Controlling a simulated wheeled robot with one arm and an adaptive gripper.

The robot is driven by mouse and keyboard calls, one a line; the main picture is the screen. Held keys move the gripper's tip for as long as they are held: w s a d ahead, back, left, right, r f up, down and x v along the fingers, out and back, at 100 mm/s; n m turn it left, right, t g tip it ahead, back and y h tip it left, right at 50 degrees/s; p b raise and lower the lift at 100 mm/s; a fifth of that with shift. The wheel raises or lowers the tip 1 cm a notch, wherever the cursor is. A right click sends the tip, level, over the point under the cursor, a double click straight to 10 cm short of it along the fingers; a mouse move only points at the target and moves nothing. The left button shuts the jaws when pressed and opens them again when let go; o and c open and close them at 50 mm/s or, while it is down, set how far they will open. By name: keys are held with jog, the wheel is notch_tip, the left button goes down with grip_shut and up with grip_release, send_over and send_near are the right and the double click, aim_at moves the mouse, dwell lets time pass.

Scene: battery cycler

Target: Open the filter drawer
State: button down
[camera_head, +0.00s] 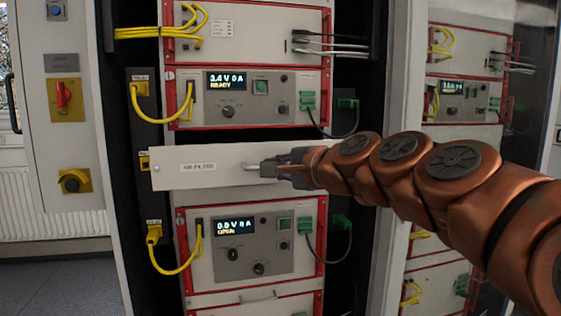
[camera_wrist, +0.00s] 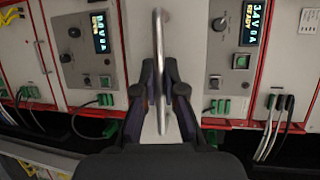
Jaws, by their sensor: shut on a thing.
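The filter drawer (camera_head: 215,167) is a pale panel labelled "AIR FILTER" in the middle of the rack in the head view. Its front appears to stand forward of the units above and below, with a dark gap over it. A metal bar handle (camera_wrist: 158,60) is on its front, upright in the wrist view. My gripper (camera_head: 268,168) is at the handle, at the drawer's right half. In the wrist view the two fingers of my gripper (camera_wrist: 160,100) are on either side of the bar, shut on it. The drawer's right end is hidden behind my gripper and arm.
A cycler unit reading "READY" (camera_head: 240,98) is above the drawer and one reading "OPEN" (camera_head: 250,243) below. Yellow cables (camera_head: 165,262) loop at the left, dark cables at the right. An open glossy door (camera_head: 465,60) at the right mirrors the rack.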

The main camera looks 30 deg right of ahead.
jog(key=shift+s+a, duration=0.35)
jog(key=shift+s, duration=0.5)
jog(key=c, duration=1.3)
grip_release()
jog(key=shift+d, duration=0.1)
jog(key=shift+o, duration=0.2)
jog(key=shift+r, duration=0.1)
